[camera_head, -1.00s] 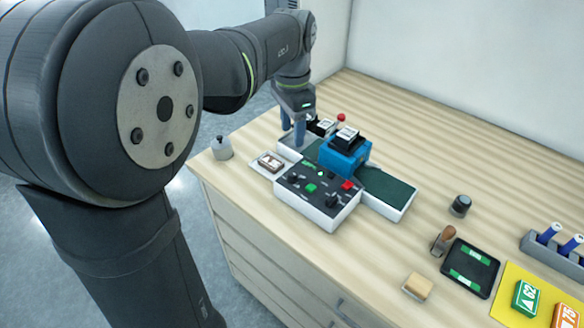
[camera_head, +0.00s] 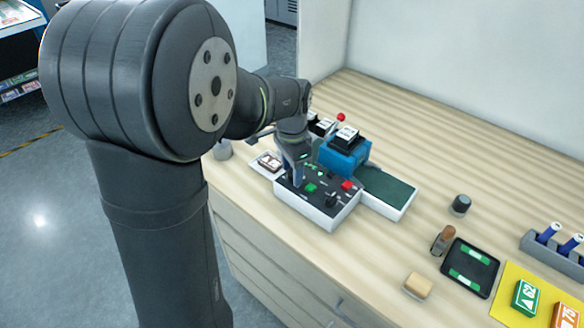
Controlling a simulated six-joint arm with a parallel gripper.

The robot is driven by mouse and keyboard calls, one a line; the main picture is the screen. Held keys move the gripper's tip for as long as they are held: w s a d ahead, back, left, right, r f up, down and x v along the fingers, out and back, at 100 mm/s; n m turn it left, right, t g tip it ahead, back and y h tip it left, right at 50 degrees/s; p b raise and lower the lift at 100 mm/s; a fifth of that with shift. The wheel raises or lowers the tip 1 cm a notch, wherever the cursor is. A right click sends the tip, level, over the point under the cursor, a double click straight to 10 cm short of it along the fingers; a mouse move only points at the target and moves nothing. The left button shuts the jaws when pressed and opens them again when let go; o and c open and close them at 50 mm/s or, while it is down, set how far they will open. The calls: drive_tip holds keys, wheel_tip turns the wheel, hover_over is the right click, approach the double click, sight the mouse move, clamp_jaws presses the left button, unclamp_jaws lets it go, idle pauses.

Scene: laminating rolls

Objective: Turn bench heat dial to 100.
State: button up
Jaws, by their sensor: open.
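The bench control box (camera_head: 322,215) is white with a dark top panel. The panel carries a green button (camera_head: 310,187), a red button (camera_head: 347,185) and a black knob (camera_head: 331,200). Dial markings are too small to read, so I cannot tell what any dial is set to. The fingers and wrist hide that part of the panel, including any knob there. I cannot tell whether they touch it.
A blue laminator unit (camera_head: 345,155) stands behind the box, with a dark green belt (camera_head: 386,190) to its right. A small card holder (camera_head: 268,161) is at left. A black tray (camera_head: 470,268), wooden block (camera_head: 418,286) and dark cylinder (camera_head: 460,205) lie right.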

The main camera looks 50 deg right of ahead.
drive_tip(key=c, duration=1)
drive_tip(key=shift+n, duration=0.3)
drive_tip(key=n, duration=0.5)
drive_tip(key=shift+n, duration=0.4)
drive_tip(key=n, duration=0.5)
drive_tip(key=shift+n, duration=0.3)
drive_tip(key=o, duration=1)
